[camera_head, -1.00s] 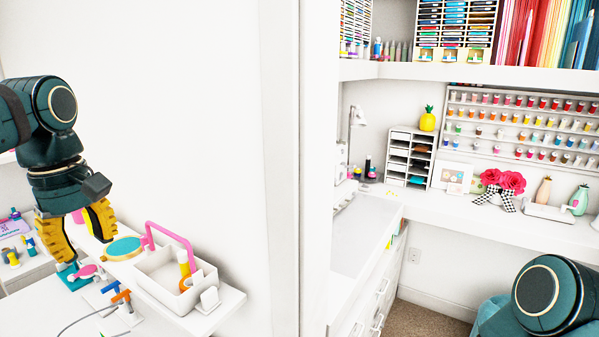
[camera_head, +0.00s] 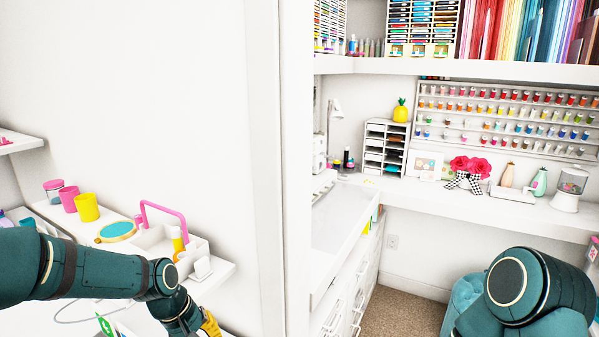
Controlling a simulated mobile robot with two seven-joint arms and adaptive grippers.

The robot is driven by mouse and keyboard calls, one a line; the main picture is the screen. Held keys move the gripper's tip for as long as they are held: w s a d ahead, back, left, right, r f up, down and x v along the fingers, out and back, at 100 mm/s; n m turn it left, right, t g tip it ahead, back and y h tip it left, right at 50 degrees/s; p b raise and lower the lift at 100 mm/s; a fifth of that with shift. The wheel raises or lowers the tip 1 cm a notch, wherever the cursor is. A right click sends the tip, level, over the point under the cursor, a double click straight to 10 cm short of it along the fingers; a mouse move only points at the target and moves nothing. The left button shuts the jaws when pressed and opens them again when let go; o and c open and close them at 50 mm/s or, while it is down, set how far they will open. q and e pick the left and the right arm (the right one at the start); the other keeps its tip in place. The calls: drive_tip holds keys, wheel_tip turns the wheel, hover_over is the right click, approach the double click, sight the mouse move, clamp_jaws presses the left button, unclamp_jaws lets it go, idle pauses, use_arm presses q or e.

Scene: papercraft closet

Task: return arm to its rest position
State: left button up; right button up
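My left arm comes in from the left, low in the view, and bends down at the bottom. Only a small yellow part of my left gripper (camera_head: 210,325) shows at the bottom edge. Its fingertips are cut off, so I cannot tell whether it is open or shut, or whether it holds anything. My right arm shows as teal links at the bottom right, and my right gripper is out of view.
A white shelf holds a white caddy (camera_head: 202,249) with a pink handle, a round blue-topped disc (camera_head: 118,231), and yellow (camera_head: 86,207) and pink (camera_head: 69,199) cups. A white wall edge (camera_head: 281,160) divides the view. Beyond it are a white desk (camera_head: 485,205) and drawers (camera_head: 352,292).

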use_arm(q)
drive_tip(key=s+d+f+m, duration=0.1)
drive_tip(key=s+d+f, duration=0.2)
drive_tip(key=f, duration=0.5)
drive_tip(key=s+d+f+m+b, duration=0.1)
drive_tip(key=s+d+f, duration=0.3)
drive_tip(key=s+f, duration=0.2)
drive_tip(key=s+d+f+m+b, duration=0.1)
drive_tip(key=s+d+f, duration=0.3)
drive_tip(key=f, duration=0.6)
drive_tip(key=shift+s+f+m+t+h, duration=0.35)
drive_tip(key=shift+s+m, duration=0.25)
drive_tip(key=shift+s, duration=0.1)
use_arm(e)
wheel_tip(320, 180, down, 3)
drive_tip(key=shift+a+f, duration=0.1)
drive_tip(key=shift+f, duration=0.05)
